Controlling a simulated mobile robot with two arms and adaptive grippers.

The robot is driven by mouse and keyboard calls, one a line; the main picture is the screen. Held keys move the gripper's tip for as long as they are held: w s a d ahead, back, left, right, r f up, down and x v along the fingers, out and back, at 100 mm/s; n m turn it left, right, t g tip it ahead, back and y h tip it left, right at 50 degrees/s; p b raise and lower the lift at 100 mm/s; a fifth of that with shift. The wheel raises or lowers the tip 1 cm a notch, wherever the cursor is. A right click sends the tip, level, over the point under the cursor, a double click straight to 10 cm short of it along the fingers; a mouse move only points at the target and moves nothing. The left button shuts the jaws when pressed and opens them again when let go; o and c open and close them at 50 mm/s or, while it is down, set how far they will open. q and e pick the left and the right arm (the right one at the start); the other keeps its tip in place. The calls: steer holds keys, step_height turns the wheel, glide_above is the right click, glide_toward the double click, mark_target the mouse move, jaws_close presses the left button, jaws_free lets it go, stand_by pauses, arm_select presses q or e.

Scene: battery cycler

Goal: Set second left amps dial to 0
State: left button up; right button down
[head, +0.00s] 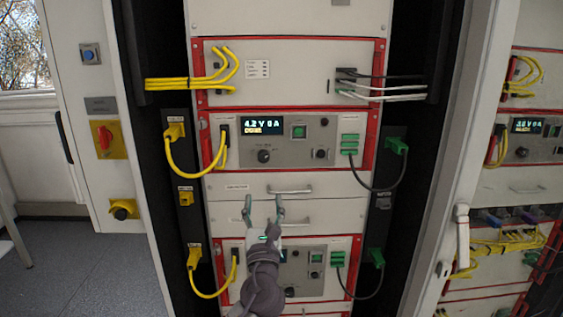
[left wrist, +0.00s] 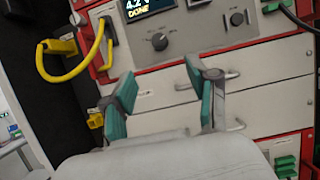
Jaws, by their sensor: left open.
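The upper cycler panel has a dark round dial (head: 264,156) below its lit display (head: 265,126), which reads about 4.2V 0A with a yellow line under it. The dial (left wrist: 159,41) and small knob (left wrist: 236,18) also show in the left wrist view. My left gripper (head: 263,207) is open and empty, in front of the blank drawers below this panel. Its two green-padded fingers (left wrist: 161,92) point up toward the panel and look apart from it. My right gripper is not in view.
A lower cycler panel (head: 316,285) is partly hidden behind my left arm. Drawer handles (head: 290,191) stick out between the panels. Yellow cables (head: 190,174) hang at left, dark cables with green plugs (head: 398,146) at right. Another rack stands at far right.

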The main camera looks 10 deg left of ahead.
mark_target(264, 160)
arm_select(q)
steer(key=p+x, duration=0.3)
steer(key=x, duration=1)
steer(key=shift+f, duration=0.15)
steer(key=shift+w+a, duration=0.15)
steer(key=shift+w, duration=0.3)
